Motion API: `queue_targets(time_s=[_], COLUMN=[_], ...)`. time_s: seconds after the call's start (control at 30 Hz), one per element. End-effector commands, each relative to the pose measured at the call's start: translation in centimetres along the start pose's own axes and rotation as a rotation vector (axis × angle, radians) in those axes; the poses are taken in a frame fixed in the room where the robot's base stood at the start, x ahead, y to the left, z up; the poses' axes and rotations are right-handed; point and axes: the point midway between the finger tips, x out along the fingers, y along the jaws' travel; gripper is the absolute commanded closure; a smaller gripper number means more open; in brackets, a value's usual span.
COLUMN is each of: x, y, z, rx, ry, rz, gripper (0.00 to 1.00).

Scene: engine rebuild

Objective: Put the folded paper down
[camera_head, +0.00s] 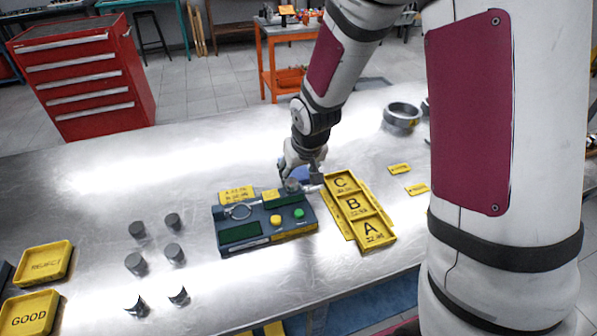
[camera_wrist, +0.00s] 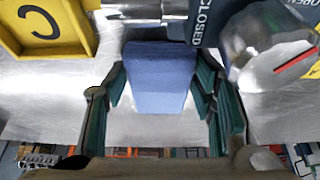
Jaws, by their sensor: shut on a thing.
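The folded paper is the blue block-like piece (camera_wrist: 160,78) between the two dark green fingers of my gripper (camera_wrist: 162,92) in the wrist view. My gripper is shut on it, with a finger against each side. In the head view, my gripper (camera_head: 303,172) is low over the bench, just behind the dark test device (camera_head: 240,236) and left of the yellow C tray (camera_head: 341,182). Only a bit of blue paper (camera_head: 301,174) shows there, mostly hidden by the gripper. I cannot tell whether the paper touches the bench.
The metal bench (camera_head: 90,190) is bare at the left and behind the gripper. The device's clear knob (camera_wrist: 265,45) is close to the right finger. Several grey cylinders (camera_head: 135,263), REJECT (camera_head: 42,264) and GOOD (camera_head: 30,312) trays, and a metal ring (camera_head: 402,115) stand farther off.

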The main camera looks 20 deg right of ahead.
Motion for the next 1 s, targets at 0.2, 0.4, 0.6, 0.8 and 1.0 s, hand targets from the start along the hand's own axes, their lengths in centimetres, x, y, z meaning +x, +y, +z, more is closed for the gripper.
queue_targets(time_s=[0.2,0.4,0.6,0.8,1.0], x=[0.4,0.9,0.8,0.7,-0.9], y=[0.0,0.0,0.0,0.0,0.0], z=[0.1,0.4,0.5,0.4,-0.1], rx=[0.0,0.0,0.0,0.0,0.001], ry=[0.0,-0.003,-0.006,-0.003,0.004], rz=[0.0,0.0,0.0,0.0,0.0], gripper=[0.75,0.47,0.29,0.29,0.29])
